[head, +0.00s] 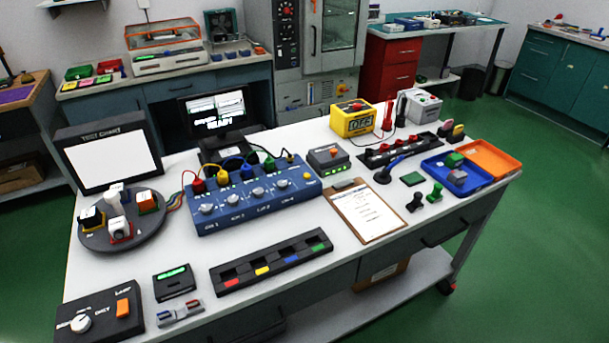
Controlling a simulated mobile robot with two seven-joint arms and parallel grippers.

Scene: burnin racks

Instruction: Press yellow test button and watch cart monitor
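A blue test box (255,205) with a row of silver knobs stands on the white cart top, left of the middle. A small round yellow button (306,175) sits at the right end of its face. Red, yellow, blue and green plugs with leads rise from its top edge. A dark monitor (218,112) stands behind the box, lit with white panels and a line of bold white text that is too blurred to read surely. Neither of my grippers is in view.
A black strip with coloured tabs (271,262) lies in front. A round turntable (94,235) and a white-faced chart board (112,160) are left.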

